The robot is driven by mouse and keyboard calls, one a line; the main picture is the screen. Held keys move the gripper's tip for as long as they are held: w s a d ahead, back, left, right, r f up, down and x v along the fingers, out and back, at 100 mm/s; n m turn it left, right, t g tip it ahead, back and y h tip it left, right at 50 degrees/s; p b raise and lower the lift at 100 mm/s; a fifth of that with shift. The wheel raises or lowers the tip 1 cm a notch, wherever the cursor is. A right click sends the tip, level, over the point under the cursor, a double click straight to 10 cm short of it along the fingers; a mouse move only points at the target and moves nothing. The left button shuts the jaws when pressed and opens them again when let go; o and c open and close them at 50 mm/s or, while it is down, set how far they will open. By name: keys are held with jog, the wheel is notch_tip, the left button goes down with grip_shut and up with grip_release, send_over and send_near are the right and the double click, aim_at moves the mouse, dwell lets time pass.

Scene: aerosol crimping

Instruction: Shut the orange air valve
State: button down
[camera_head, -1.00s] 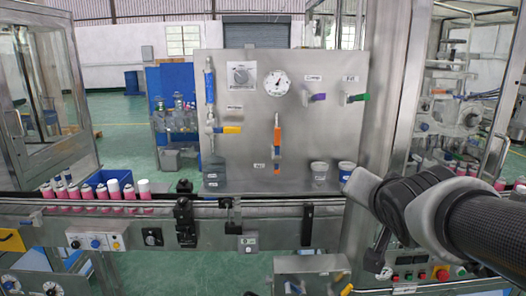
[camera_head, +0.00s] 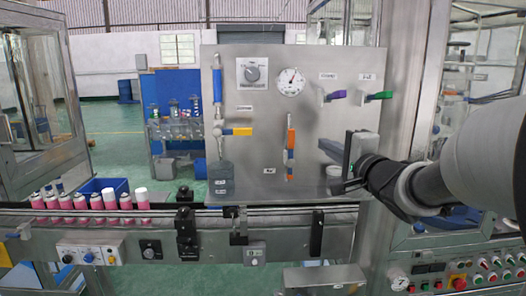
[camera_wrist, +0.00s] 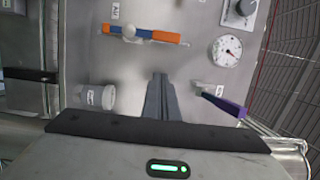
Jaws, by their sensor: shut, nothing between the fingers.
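The orange air valve handle (camera_head: 291,142) is upright on the steel panel, in line with its blue-ended pipe. In the wrist view, the picture is turned and the orange handle (camera_wrist: 160,36) lies level near the top, along the blue pipe. A pale round knob sits at its pivot. My gripper (camera_head: 332,151) is in front of the panel, to the right of the valve and a little lower. In the wrist view, my gripper's fingers (camera_wrist: 160,78) are shut together and empty, pointing at the panel, apart from the handle.
The panel (camera_head: 262,120) also holds a yellow-handled valve (camera_head: 238,131), a gauge (camera_head: 291,82), a dial (camera_head: 252,72), a purple handle (camera_head: 337,95) and a green handle (camera_head: 379,95). A pale cup (camera_wrist: 95,96) is nearby. A conveyor with pink cans (camera_head: 68,201) runs below.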

aim_at(290, 147)
jog(key=w+a, duration=0.2)
jog(key=a, duration=0.1)
jog(key=w+a, duration=0.1)
jog(key=a, duration=0.1)
jog(key=shift+b, duration=0.35)
